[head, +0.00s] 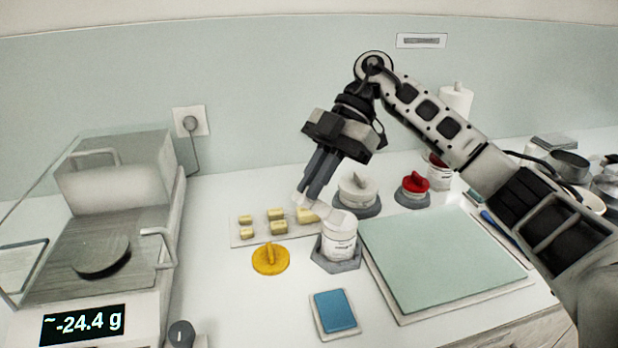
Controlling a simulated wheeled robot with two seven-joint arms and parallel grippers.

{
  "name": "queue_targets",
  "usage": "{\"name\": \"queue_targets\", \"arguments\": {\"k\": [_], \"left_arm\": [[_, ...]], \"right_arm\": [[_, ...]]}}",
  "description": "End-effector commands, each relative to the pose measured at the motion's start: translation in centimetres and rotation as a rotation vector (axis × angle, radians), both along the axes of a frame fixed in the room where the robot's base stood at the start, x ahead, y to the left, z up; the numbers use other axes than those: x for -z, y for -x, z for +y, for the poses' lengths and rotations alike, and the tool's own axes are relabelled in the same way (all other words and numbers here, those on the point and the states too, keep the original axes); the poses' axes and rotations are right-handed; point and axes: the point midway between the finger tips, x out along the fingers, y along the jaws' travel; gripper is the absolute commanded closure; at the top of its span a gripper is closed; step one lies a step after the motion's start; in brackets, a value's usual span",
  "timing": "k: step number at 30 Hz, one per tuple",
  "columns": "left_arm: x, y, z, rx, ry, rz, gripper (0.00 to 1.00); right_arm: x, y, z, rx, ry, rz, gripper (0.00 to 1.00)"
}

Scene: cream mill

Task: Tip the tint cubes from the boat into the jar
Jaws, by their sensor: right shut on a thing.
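My right gripper (312,188) points down, its fingers closed on a small pale piece (303,201) that looks like the boat's end. The boat is nearly the same white as its surroundings, so its outline and any cubes in it cannot be made out. Just right of and below the fingertips, the white labelled jar (339,242) stands upright in a dark grey hexagonal holder (336,264). The pale shape at the jar's top blends with the boat, so I cannot tell if they touch. My left gripper is not in view.
A pale tray (238,238) with several yellowish blocks lies behind left of the jar. A yellow knobbed lid (270,259), a blue pad (334,311) and a green mat (440,258) surround it. A glass-cased balance (95,235) reading -24.4 g stands left. Red (414,184) and white (357,188) knobbed lids are behind.

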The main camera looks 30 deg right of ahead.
Motion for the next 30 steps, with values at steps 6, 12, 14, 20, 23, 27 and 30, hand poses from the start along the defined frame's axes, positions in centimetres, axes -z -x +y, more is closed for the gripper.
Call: {"name": "queue_targets", "arguments": {"k": [6, 12, 14, 20, 23, 27, 30], "left_arm": [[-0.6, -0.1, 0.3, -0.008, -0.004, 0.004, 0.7], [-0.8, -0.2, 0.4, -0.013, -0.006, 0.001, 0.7], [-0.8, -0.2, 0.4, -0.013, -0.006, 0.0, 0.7], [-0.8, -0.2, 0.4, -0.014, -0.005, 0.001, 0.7], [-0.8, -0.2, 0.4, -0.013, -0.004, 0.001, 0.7], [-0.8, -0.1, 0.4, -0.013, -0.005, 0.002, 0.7], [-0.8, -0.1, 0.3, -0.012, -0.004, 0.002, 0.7]], "right_arm": [[-0.5, -0.3, -1.1, 0.004, -0.09, 0.03, 1.0], [-0.6, -0.6, -1.9, 0.004, -0.164, 0.051, 1.0], [-0.7, -0.6, -2.1, 0.001, -0.182, 0.055, 1.0], [-0.8, -0.7, -2.4, 0.001, -0.218, 0.065, 1.0], [-0.8, -0.7, -2.5, 0.001, -0.223, 0.066, 1.0], [-0.8, -0.7, -2.5, 0.001, -0.225, 0.066, 1.0], [-0.8, -0.7, -2.5, 0.001, -0.224, 0.066, 1.0]]}}
